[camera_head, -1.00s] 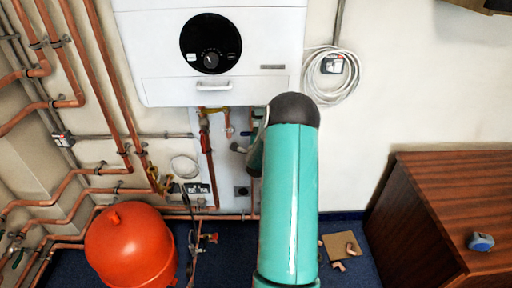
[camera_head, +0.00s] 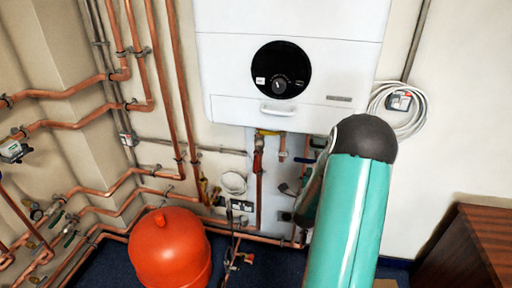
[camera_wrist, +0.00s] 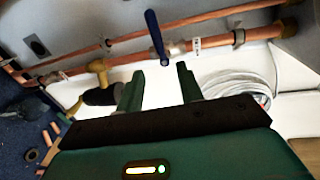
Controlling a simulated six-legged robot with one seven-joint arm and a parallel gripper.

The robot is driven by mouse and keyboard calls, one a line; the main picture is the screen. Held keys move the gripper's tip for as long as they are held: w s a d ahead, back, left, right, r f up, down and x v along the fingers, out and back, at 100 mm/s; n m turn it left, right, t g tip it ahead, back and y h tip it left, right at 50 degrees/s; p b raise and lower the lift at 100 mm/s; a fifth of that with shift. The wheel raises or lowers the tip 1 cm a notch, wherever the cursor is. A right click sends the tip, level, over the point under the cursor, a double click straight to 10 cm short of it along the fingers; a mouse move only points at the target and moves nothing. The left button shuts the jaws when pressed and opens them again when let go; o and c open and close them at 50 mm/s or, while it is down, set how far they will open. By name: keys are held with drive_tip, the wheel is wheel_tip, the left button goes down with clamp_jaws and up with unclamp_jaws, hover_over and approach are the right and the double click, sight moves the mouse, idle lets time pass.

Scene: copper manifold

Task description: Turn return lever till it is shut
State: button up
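A blue lever (camera_wrist: 156,36) stands on a valve on a copper pipe in the wrist view. It looks to lie across the pipe. A small white tag hangs on the pipe beside it, too small to read, so I cannot be sure this is the return lever. My gripper (camera_wrist: 159,80) is open and empty, its two green fingers apart, with the lever beyond and above the gap between them. I see no contact.
The white boiler (camera_head: 290,60) hangs above the pipes. A red-handled valve (camera_head: 258,150) sits below it. An orange vessel (camera_head: 170,252) stands on the blue floor. A coiled white cable (camera_head: 400,108) hangs right. A brown cabinet (camera_head: 465,250) is at lower right. Copper pipes fill the left.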

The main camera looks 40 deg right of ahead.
drive_tip(key=w+a+r+n+y, duration=0.35)
drive_tip(key=a+r+n, duration=0.35)
drive_tip(key=a, duration=0.5)
drive_tip(key=w+a+r+n+y, duration=0.2)
drive_tip(key=a+r+n+y, duration=0.2)
drive_tip(key=a+r+n, duration=0.6)
drive_tip(key=s+a+r+n+g+y, duration=0.2)
drive_tip(key=s+a+n, duration=0.3)
drive_tip(key=s+a, duration=0.6)
drive_tip(key=s+a+r+n+g+y, duration=0.2)
drive_tip(key=s+a+n, duration=0.4)
drive_tip(key=s+a, duration=0.5)
drive_tip(key=shift+a+r+g, duration=0.2)
drive_tip(key=shift+a+g, duration=0.2)
drive_tip(key=shift+g, duration=0.2)
drive_tip(key=shift+w+d+y, duration=0.1)
drive_tip(key=shift+d+y, duration=0.05)
drive_tip(key=shift+y, duration=0.1)
